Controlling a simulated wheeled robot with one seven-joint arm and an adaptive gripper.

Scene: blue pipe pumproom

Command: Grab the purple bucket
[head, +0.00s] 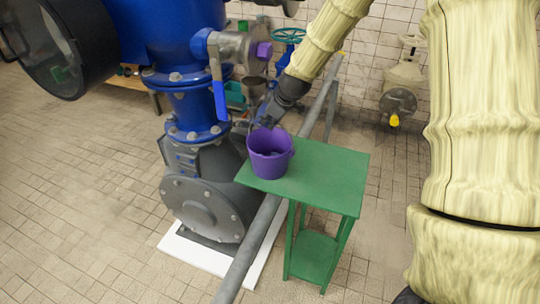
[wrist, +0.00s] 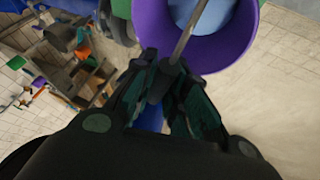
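The purple bucket (head: 269,165) is upright at the left end of the green table's top, its base seeming to rest there. In the wrist view the bucket (wrist: 239,45) fills the upper middle, its inside pale blue. A thin metal handle rises from it and runs down between my fingertips. My gripper (head: 262,112) is just above the bucket's rim, at its back left. In the wrist view my gripper (wrist: 163,68) has its fingertips drawn together on the handle, with a dark piece between them. The exact contact is partly hidden by the fingers.
The green table (head: 330,172) has free room right of the bucket. A large blue valve (head: 190,105) with a grey flanged body stands close on the left. A grey pipe (head: 250,245) runs diagonally beside the table. Tiled floor is open at left.

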